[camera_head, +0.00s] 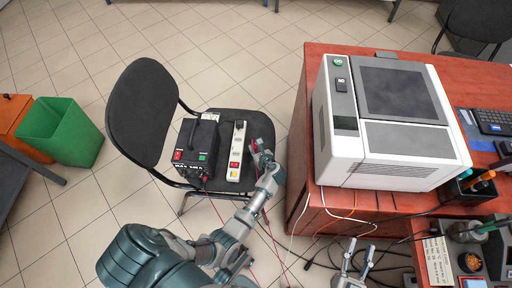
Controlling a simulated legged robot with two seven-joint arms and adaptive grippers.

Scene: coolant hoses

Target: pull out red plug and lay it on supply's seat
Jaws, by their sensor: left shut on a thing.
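My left gripper (257,147) is at the chair's right side, just right of the white power strip (237,150). It is shut on what appears to be the red plug, which is mostly hidden by the fingers; thin red leads hang below near the arm. A red part shows on the strip's front half. My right gripper (357,250) is at the bottom, fingers apart and empty, away from the chair.
A red-brown desk (308,90) with a large white machine (385,125) stands to the right. Cables (300,255) lie on the floor and hang by the desk. A green bin (68,132) is at the left. Free seat shows right of the strip and behind the supply.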

